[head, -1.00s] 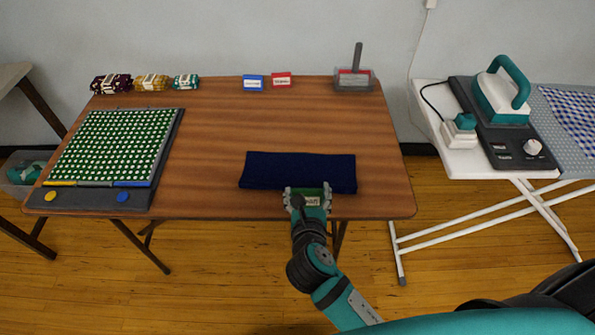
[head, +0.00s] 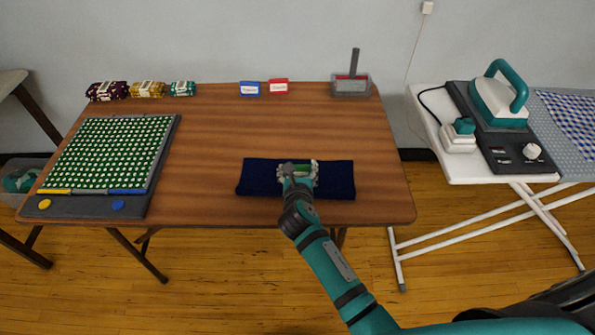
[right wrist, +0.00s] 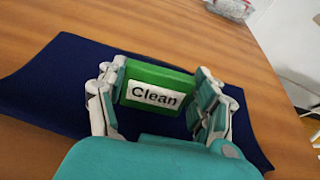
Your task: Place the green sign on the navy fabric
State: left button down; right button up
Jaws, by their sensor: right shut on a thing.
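The green sign (right wrist: 154,88), with a white label reading "Clean", is between the fingers of my right gripper (right wrist: 155,95). The right gripper (head: 299,172) is shut on it, over the middle of the navy fabric (head: 335,180). The navy fabric also fills much of the right wrist view (right wrist: 65,80). I cannot tell whether the sign touches the fabric or is held just above it. In the head view the gripper hides most of the sign. My left gripper is not in view.
The wooden table (head: 215,140) holds a green dotted board (head: 110,150) at left and fabric bundles (head: 147,90) at back left. Blue (head: 250,89) and red (head: 279,86) signs stand at the back, beside a grey tray (head: 350,87). An ironing board (head: 455,165) stands at right.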

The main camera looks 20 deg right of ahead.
jog(key=shift+f, duration=0.1)
jog(key=shift+f, duration=0.1)
jog(key=shift+s+f, duration=0.15)
jog(key=shift+f, duration=0.15)
jog(key=shift+c, duration=0.3)
jog(key=o, duration=1)
jog(key=shift+f, duration=0.1)
jog(key=shift+o, duration=0.2)
jog(key=shift+r, duration=0.2)
jog(key=shift+r, duration=0.25)
jog(key=shift+s+r, duration=0.1)
jog(key=shift+r, duration=0.2)
jog(key=p+v, duration=0.1)
jog(key=v, duration=1)
jog(key=shift+s+r, duration=0.1)
jog(key=shift+s, duration=0.1)
